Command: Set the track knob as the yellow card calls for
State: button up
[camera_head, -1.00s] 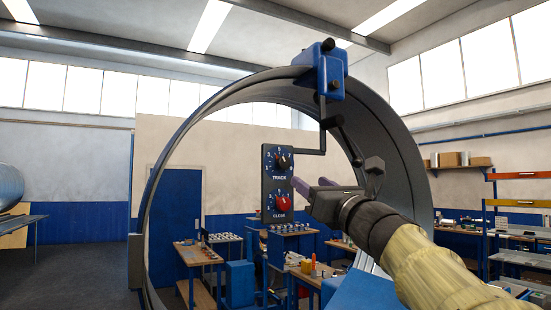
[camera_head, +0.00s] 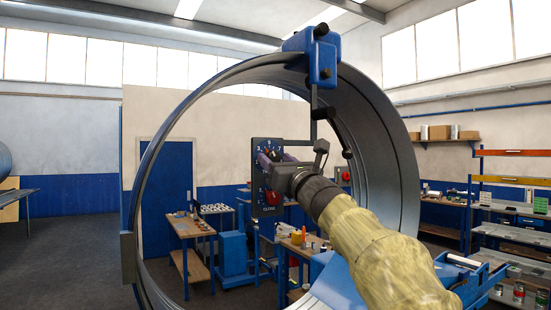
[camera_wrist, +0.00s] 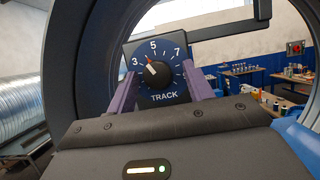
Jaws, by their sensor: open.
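The track knob (camera_wrist: 157,73) is a black round knob on a dark blue dial marked 3, 5 and 7, with TRACK printed below. Its white pointer line leans up-left, between 3 and 5, near a small red mark. My gripper (camera_wrist: 160,71) is open, its two purple fingers on either side of the knob; I cannot tell whether they touch it. In the head view my gripper (camera_head: 267,170) covers most of the control panel (camera_head: 255,205). The close knob below is largely hidden. No yellow card can be made out.
The panel hangs by a bent rod (camera_head: 314,120) from a blue clamp (camera_head: 313,57) on a large dark ring (camera_head: 385,130).

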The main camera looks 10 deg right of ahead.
jog(key=shift+s+a, duration=0.15)
jog(key=c, duration=1)
jog(key=shift+o, duration=0.2)
jog(key=shift+m+h+b, duration=0.4)
jog(key=shift+m+b, duration=0.1)
jog(key=shift+m, duration=0.2)
jog(key=shift+a+m+h+b, duration=0.1)
jog(key=shift+m+h+b, duration=0.35)
jog(key=shift+m, duration=0.45)
jog(key=m+h+b, duration=0.1)
jog(key=m+h, duration=0.1)
jog(key=m, duration=0.1)
jog(key=shift+s+a+m+t, duration=0.1)
jog(key=shift+m+t, duration=0.2)
jog(key=m, duration=0.1)
jog(key=m+h, duration=0.1)
jog(key=m, duration=0.1)
jog(key=m+h, duration=0.1)
jog(key=shift+a+r+m, duration=0.1)
jog(key=shift+r+m, duration=0.15)
jog(key=shift+m, duration=0.15)
jog(key=shift+r+m+g+h+p, duration=0.1)
jog(key=shift+m+g+h+p, duration=0.5)
jog(key=shift+m, duration=0.9)
jog(key=shift+h, duration=0.25)
